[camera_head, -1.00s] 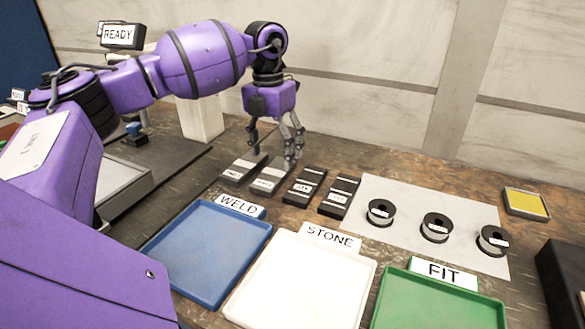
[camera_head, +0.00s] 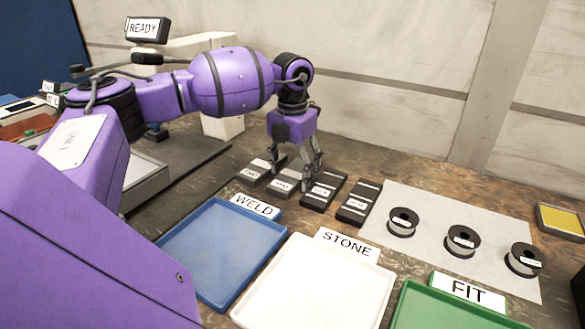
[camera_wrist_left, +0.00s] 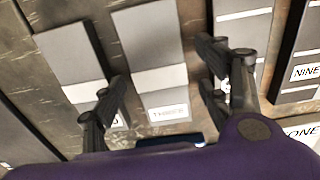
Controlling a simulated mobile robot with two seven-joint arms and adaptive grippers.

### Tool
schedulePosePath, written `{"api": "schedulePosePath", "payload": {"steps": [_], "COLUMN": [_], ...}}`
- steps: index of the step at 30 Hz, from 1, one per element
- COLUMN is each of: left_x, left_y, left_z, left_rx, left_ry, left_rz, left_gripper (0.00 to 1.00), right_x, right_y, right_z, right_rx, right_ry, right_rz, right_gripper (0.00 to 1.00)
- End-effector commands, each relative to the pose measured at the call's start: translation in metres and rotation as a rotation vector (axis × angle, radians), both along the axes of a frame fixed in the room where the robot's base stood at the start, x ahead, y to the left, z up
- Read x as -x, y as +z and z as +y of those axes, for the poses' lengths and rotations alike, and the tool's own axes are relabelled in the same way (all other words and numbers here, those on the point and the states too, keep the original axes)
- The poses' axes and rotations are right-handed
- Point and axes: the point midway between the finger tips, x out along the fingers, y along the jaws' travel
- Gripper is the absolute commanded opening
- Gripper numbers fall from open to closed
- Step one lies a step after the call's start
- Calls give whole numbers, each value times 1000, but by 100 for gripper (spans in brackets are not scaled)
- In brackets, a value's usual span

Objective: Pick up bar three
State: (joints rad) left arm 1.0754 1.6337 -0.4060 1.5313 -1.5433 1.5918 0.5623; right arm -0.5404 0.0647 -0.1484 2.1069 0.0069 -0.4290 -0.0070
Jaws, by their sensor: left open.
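Bar three (camera_head: 286,181) is a grey bar with a pale band, second from the left in the row on the table. In the left wrist view bar three (camera_wrist_left: 146,50) shows its label THREE. My left gripper (camera_head: 291,175) is open, pointing down at this bar. In the left wrist view its fingers (camera_wrist_left: 165,80) stand on either side of bar three with gaps, the left one over the neighbouring grey bar. I cannot tell its exact height above the table. My right gripper is not in view.
A grey bar (camera_head: 256,170) lies close on the left. Two darker bars (camera_head: 326,191) (camera_head: 359,203) lie on the right. A blue WELD tray (camera_head: 215,245), white STONE tray (camera_head: 310,290) and green FIT tray (camera_head: 440,312) stand in front. Several spools (camera_head: 463,241) sit on a pale mat.

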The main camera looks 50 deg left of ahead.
Motion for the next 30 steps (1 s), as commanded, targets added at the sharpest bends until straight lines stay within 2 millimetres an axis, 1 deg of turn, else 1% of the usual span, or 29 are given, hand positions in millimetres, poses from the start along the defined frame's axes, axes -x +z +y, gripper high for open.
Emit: {"api": "schedulePosePath", "payload": {"steps": [2,5,9,18,30], "left_x": [0,0,0,0,-1], "left_y": [0,1,1,1,5], "left_z": [0,0,0,0,0], "left_rx": [0,0,0,0,0], "left_ry": [0,0,0,0,0], "left_rz": [0,0,0,0,-6], "left_gripper": [69,57,39,0,0], "right_x": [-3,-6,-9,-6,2], "right_y": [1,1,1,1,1], "right_z": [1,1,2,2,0], "right_rx": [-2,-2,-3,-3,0], "right_ry": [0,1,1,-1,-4], "right_rz": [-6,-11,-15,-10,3], "right_gripper": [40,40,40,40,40]}}
